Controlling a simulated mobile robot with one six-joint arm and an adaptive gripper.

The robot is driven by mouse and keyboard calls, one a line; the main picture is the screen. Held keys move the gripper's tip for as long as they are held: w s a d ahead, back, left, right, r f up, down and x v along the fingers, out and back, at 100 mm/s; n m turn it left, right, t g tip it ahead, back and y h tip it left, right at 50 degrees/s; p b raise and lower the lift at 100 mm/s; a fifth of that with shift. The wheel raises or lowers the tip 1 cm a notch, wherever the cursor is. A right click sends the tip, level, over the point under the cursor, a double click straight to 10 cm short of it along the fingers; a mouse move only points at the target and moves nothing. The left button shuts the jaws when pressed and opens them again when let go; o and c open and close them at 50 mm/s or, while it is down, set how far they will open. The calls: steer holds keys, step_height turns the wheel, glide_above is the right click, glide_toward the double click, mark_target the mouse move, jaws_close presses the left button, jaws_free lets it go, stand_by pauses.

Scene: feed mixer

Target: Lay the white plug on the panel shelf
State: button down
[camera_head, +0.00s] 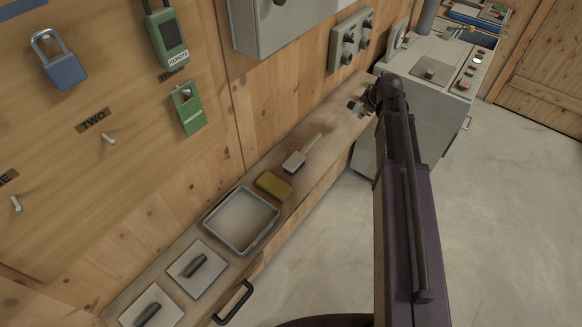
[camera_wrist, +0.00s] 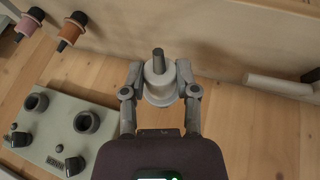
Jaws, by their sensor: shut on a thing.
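My gripper (camera_wrist: 160,90) is shut on the white plug (camera_wrist: 159,88), a pale stepped cylinder with a dark grey stub on its end. The fingers hold it from both sides, in front of wooden planks. In the head view my gripper (camera_head: 362,106) is at the far end of the wooden shelf (camera_head: 330,117), below the grey-green socket panel (camera_head: 350,40). The plug itself is too small to make out there. The panel (camera_wrist: 45,140) also shows at left in the wrist view, with round sockets and knobs. I cannot tell whether the plug touches the shelf.
A pink plug (camera_wrist: 30,22) and an orange plug (camera_wrist: 71,32) are at upper left in the wrist view. A pale rod (camera_wrist: 278,85) lies at right. A brush (camera_head: 296,161), yellow sponge (camera_head: 273,186) and grey tray (camera_head: 210,222) occupy the nearer shelf. A grey machine (camera_head: 432,78) stands beyond.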

steer(key=s+a+f+b, duration=0.2)
steer(key=s, duration=0.4)
steer(key=s+a+f+h+b, duration=0.1)
steer(key=s+a+f, duration=0.1)
steer(key=s, duration=0.5)
steer(key=shift+a+f+g+b, duration=0.2)
steer(key=shift+a+g+b, duration=0.1)
steer(key=shift+a+b, duration=0.1)
steer(key=b, duration=0.1)
glide_toward(341, 129)
steer(key=x, duration=0.2)
steer(key=shift+w+a+f, duration=0.1)
steer(key=shift+w+f, duration=0.15)
steer(key=shift+w, duration=0.15)
steer(key=shift+w, duration=0.45)
steer(key=shift+w+f+b, duration=0.2)
steer(key=shift+w+b, duration=0.15)
steer(key=shift+b, duration=0.05)
steer(key=shift+s+f+b, duration=0.15)
steer(key=shift+f+b, duration=1.45)
steer(key=shift+f, duration=0.1)
